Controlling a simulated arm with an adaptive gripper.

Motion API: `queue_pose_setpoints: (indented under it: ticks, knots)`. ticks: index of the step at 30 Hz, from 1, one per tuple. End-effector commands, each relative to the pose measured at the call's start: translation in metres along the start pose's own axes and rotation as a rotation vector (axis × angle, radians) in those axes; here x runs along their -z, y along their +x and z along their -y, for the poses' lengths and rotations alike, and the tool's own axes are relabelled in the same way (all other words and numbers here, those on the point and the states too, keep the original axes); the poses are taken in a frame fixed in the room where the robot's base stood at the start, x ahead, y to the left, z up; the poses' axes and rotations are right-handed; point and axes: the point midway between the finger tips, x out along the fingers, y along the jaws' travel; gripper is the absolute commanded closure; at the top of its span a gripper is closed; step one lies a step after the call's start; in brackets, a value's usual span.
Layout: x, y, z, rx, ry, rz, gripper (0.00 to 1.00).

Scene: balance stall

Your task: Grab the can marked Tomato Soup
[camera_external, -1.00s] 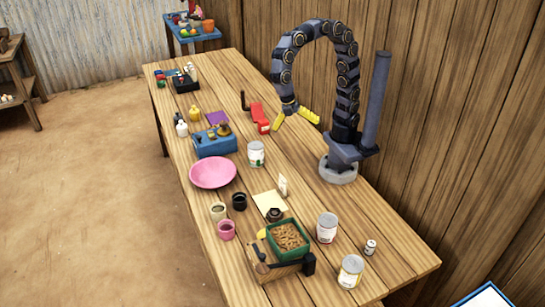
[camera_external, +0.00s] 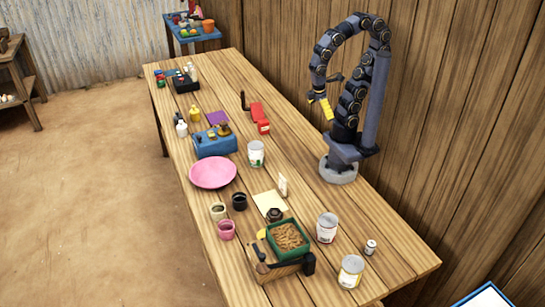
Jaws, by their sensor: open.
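Three larger pale cans stand upright on the wooden table: one with a green patch (camera_external: 256,154) near the middle, one with reddish marks (camera_external: 327,228) at the front right, and one with a yellowish and red label (camera_external: 351,271) nearest the front edge. Their lettering is too small to read, so I cannot tell which is marked Tomato Soup. My gripper (camera_external: 320,104), with yellow fingers, is open and empty. It hangs in the air near my column, above and behind the cans, apart from all of them.
A small can (camera_external: 370,247) stands beside the front cans. A green tray of brown pieces (camera_external: 270,239) sits left of them. A pink bowl (camera_external: 213,173), blue scale (camera_external: 215,144), red object (camera_external: 260,117) and dark jar (camera_external: 239,202) are also on the table. The wooden wall rises behind my arm.

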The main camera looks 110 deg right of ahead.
Motion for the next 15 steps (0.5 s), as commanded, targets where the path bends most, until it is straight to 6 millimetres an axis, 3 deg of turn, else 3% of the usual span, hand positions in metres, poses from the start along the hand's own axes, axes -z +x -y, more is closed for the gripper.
queue_pose_setpoints:
  ticks: [8,11,15]
  knots:
    - [0.004,0.000,0.002,-0.002,-0.019,0.001,0.00]
    - [0.019,0.002,0.009,-0.011,-0.087,-0.001,0.00]
    - [0.063,0.009,0.037,-0.034,-0.270,-0.021,0.00]
